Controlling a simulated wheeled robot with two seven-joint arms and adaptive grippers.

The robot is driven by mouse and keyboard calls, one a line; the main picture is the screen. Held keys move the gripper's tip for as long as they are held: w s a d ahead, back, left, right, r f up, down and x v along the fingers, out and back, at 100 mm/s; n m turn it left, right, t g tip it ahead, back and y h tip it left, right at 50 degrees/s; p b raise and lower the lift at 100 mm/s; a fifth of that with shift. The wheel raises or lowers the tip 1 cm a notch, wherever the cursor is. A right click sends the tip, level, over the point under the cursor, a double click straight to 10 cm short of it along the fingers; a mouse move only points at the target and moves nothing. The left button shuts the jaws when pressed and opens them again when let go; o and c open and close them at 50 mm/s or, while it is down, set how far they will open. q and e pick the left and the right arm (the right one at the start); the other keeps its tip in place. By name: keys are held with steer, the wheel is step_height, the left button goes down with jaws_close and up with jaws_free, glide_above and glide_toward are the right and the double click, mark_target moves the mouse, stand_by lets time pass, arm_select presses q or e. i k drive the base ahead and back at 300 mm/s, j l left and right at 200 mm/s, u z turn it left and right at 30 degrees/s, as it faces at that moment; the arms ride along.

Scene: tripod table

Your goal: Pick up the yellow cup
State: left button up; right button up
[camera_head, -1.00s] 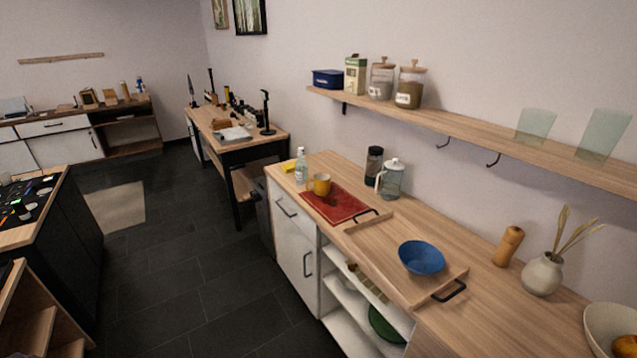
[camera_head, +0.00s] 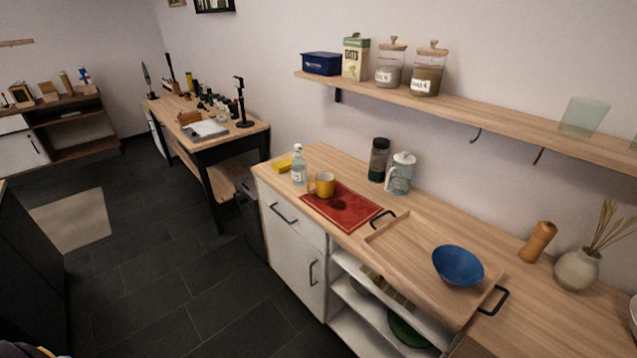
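The yellow cup (camera_head: 325,184) stands upright on the far left part of a red mat (camera_head: 352,213) on the wooden counter. Its handle points to the left in the picture. A clear bottle (camera_head: 299,166) stands just behind and left of the cup, apart from it. Neither of my grippers shows in the head view.
A wooden tray (camera_head: 400,258) with a blue bowl (camera_head: 458,265) lies right of the mat. A dark-lidded jar (camera_head: 378,160) and a glass pitcher (camera_head: 401,173) stand near the wall. A wall shelf (camera_head: 480,117) hangs above. Dark floor (camera_head: 200,280) lies open at left.

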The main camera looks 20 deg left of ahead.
mark_target(321, 186)
steer(key=i+j+z, duration=0.1)
steer(key=j, duration=0.45)
steer(key=i+j+z, duration=0.1)
steer(key=j, duration=0.5)
steer(key=i+j+z, duration=0.1)
steer(key=j, duration=0.45)
steer(key=i+j+z, duration=0.1)
steer(key=j, duration=0.5)
steer(key=i+j, duration=0.15)
steer(key=k, duration=0.1)
